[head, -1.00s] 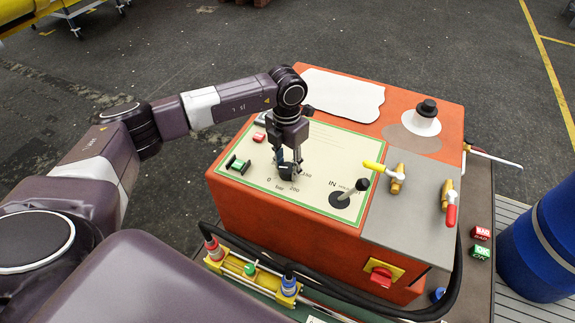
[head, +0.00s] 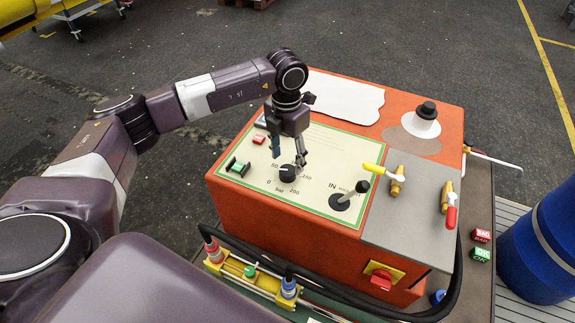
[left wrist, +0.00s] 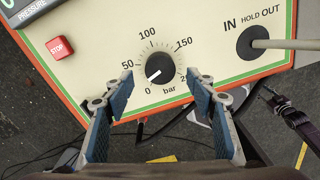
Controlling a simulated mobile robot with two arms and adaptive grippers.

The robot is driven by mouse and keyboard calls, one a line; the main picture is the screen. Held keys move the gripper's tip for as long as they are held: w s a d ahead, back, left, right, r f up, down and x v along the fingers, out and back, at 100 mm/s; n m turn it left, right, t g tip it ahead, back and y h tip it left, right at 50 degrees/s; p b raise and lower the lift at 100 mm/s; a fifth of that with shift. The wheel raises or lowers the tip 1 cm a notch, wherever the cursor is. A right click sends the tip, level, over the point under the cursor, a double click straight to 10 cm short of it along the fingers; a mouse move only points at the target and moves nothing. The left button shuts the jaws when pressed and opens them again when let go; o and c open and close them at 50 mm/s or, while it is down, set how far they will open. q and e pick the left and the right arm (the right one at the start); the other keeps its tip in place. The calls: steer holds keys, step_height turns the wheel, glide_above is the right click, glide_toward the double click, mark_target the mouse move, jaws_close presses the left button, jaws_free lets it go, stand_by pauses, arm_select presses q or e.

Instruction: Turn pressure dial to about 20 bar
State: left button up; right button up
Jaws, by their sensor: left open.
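The pressure dial (head: 288,174) is a round black knob on the cream panel of the orange machine. In the left wrist view the dial (left wrist: 160,68) has a white pointer mark aimed to the lower left, between the 0 and 50 labels. The printed scale (left wrist: 150,46) runs from 0 to about 200 bar. My left gripper (head: 287,160) is open and empty just above the dial. Its blue-padded fingers (left wrist: 160,88) stand wide apart on either side of the knob in the wrist picture, not touching it.
A red STOP button (left wrist: 59,48) and a green switch (head: 238,167) are left of the dial. A black lever (head: 350,193) marked IN, HOLD, OUT stands to the right, before a yellow-handled valve (head: 396,176) and a red-handled valve (head: 449,204).

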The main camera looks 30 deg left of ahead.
mark_target(287, 170)
arm_select(q)
step_height(287, 170, up, 8)
steer(key=shift+f, duration=0.15)
stand_by(0.6)
